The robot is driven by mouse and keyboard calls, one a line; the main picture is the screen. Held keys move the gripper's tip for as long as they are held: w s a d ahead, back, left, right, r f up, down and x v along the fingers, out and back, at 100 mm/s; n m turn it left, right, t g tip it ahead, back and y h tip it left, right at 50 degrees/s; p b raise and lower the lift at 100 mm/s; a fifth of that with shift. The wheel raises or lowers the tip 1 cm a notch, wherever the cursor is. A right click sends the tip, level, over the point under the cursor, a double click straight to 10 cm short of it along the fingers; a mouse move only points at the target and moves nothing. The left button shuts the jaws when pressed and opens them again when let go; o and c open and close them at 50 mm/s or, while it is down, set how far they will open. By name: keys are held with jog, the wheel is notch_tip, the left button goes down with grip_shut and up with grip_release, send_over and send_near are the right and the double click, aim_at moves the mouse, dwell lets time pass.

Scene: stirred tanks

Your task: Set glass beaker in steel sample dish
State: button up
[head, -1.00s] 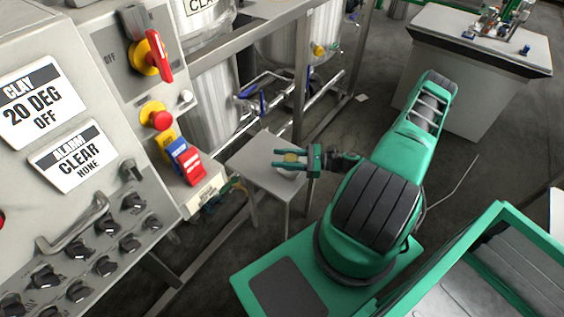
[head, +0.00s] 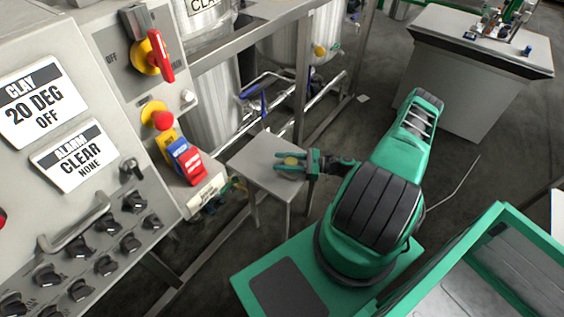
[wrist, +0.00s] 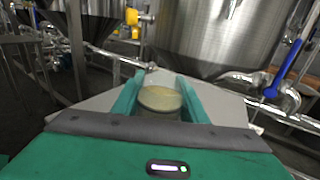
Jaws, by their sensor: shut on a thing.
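My gripper (head: 283,162) is over the small steel stand in the head view, its green fingers shut on the glass beaker (head: 291,161). In the wrist view, the beaker (wrist: 160,98) sits upright between the two fingers (wrist: 160,84), with a round, yellowish top. Its lower part is hidden behind the gripper body. The steel sample dish cannot be made out clearly; the gripper and beaker cover that part of the stand. I cannot tell whether the beaker touches anything below it.
The small stand's grey top (head: 257,150) is bare to the left of my gripper. A control panel (head: 75,130) with switches fills the left. Steel tanks (wrist: 215,40) and pipes with a blue-handled valve (wrist: 285,70) stand behind. A grey bench (head: 480,50) is at the upper right.

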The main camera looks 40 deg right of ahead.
jog(key=o, duration=1.2)
jog(key=shift+o, duration=0.2)
